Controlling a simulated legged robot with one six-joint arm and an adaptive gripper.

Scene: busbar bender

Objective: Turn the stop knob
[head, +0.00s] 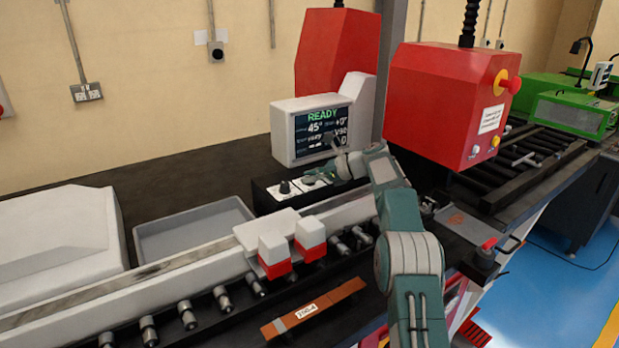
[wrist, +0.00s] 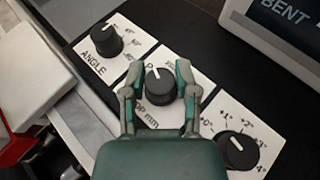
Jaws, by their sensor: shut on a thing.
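The stop knob (wrist: 160,85) is the middle one of three black knobs on a dark control box (head: 263,198). Its white pointer line points up and slightly left in the wrist view. The label around it is partly covered; "op mm" can be read. My gripper (wrist: 158,80) is shut on the stop knob, one finger on each side. In the head view my gripper (head: 320,177) reaches the box from the right and hides the stop knob.
The angle knob (wrist: 101,40) and a third knob (wrist: 237,150) sit close on either side. The display (head: 323,130) reads READY and 45°. A red machine head (head: 440,95) stands right of my arm. A copper bar (head: 313,308) lies in front of the rollers.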

